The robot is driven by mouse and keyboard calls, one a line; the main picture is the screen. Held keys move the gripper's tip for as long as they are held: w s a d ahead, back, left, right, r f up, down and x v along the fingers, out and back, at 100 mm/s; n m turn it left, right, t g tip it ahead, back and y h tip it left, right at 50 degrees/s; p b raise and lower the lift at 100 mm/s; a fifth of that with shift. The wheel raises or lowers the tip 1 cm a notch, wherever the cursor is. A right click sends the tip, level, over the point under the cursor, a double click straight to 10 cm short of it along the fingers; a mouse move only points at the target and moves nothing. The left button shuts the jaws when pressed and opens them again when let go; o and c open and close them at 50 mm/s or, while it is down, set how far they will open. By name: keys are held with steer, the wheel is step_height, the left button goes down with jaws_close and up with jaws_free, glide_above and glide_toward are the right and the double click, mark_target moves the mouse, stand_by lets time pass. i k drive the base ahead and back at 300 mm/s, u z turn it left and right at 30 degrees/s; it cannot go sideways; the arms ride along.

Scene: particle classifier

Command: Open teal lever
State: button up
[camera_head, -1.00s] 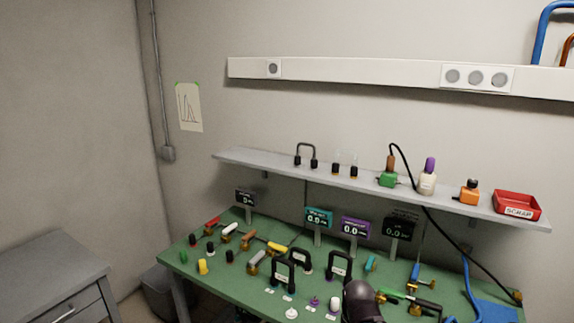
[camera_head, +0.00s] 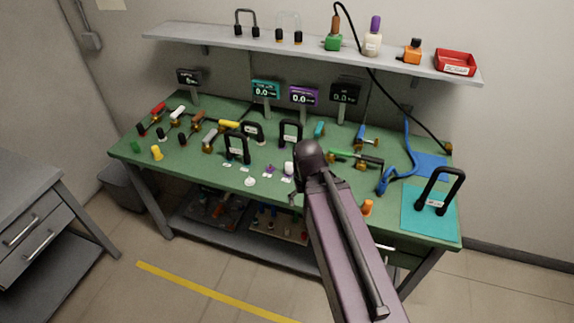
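A teal lever handle (camera_head: 319,129) stands on the green workbench, towards the back right of its middle, just beyond the dark end joint of my arm. It is small here, and I cannot tell its exact position. My arm reaches up from the bottom of the picture over the bench's front edge. My gripper is hidden behind the arm, so its fingers do not show.
The green workbench (camera_head: 205,166) holds a teal display (camera_head: 265,91), a purple display (camera_head: 304,96), several coloured valve levers and black U-shaped handles (camera_head: 291,133). A green-handled valve (camera_head: 345,155) lies right of my arm. A shelf (camera_head: 215,41) with bottles and a red tray (camera_head: 455,62) hangs above.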

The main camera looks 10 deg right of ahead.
mark_target(317, 132)
steer(key=k, duration=0.65)
steer(key=u, duration=0.3)
steer(key=i, duration=1.75)
steer(key=z, duration=0.55)
